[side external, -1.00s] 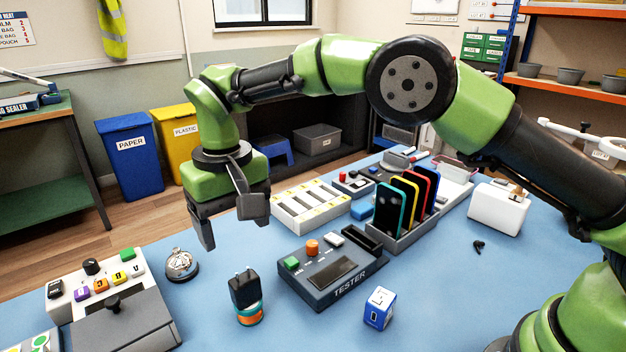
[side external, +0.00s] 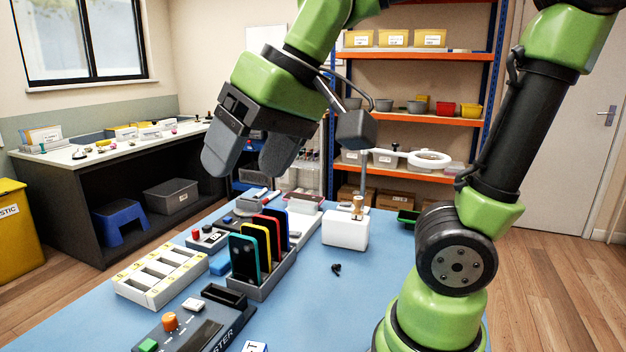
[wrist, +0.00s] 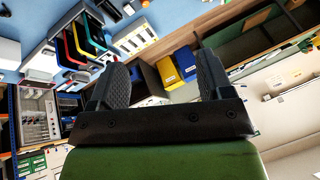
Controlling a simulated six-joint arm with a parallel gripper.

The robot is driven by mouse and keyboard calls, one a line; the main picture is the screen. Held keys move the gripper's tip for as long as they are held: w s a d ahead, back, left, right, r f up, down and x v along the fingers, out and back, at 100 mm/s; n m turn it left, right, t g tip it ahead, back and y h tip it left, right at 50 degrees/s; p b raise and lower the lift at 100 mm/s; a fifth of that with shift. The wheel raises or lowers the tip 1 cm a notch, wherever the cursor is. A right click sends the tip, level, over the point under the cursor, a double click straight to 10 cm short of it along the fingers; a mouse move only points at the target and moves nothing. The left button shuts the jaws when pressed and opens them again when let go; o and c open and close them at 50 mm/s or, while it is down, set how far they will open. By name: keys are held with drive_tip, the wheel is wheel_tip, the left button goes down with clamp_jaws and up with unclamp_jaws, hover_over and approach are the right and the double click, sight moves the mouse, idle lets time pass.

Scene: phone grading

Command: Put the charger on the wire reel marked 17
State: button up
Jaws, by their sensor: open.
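My gripper (side external: 250,165) is open and empty, raised high above the back of the blue table in the side external view. Its two dark fingers are spread apart in the wrist view (wrist: 163,85), with nothing between them. No charger and no wire reel can be made out in either current view, and no mark 17 is readable. The near part of the table is cut off by the bottom edge of the side external view.
A rack (side external: 262,284) of upright coloured phones stands below my gripper. A white slotted tray (side external: 150,295), the dark tester (side external: 205,330) and a white box (side external: 345,232) are around it. An earbud (side external: 336,269) lies on clear blue table.

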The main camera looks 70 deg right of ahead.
drive_tip(key=s+d+f+m+t, duration=0.1)
drive_tip(key=s+f, duration=0.1)
drive_tip(key=s, duration=0.4)
drive_tip(key=shift+s+d+f+t, duration=0.25)
drive_tip(key=shift+d+f+t, duration=0.1)
drive_tip(key=shift+d+t, duration=0.05)
idle(0.7)
